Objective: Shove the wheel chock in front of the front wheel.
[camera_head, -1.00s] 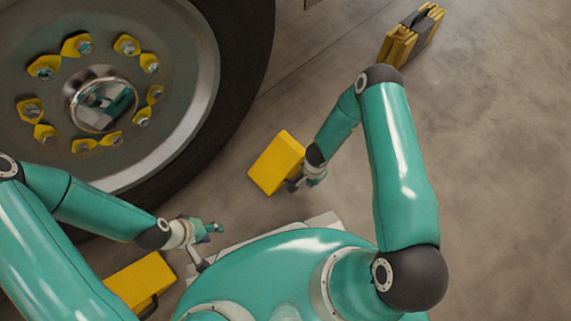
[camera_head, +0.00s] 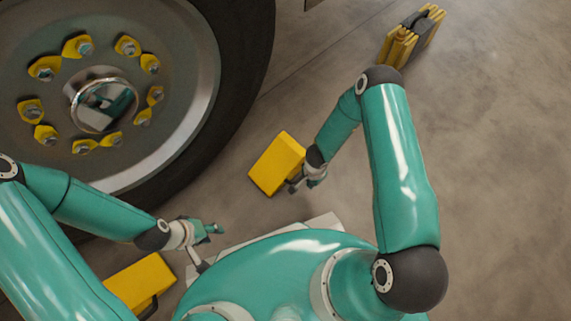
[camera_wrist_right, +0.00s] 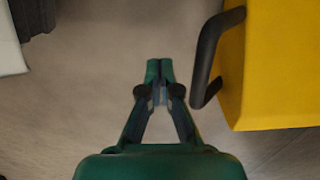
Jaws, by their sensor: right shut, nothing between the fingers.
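One yellow wheel chock (camera_head: 277,163) lies on the floor to the right of the big front wheel (camera_head: 205,75), with a gap of bare floor between it and the tyre. My right gripper (camera_head: 296,184) is at the chock's lower right side. In the right wrist view the gripper (camera_wrist_right: 160,66) is shut and empty, left of the chock (camera_wrist_right: 275,65) and its black handle (camera_wrist_right: 207,55), with a small gap to the handle. My left gripper (camera_head: 216,229) hangs left of my base; its fingers are too small to read.
A second yellow chock (camera_head: 140,282) with a dark handle lies at the lower left, below my left arm. The floor on the right is clear.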

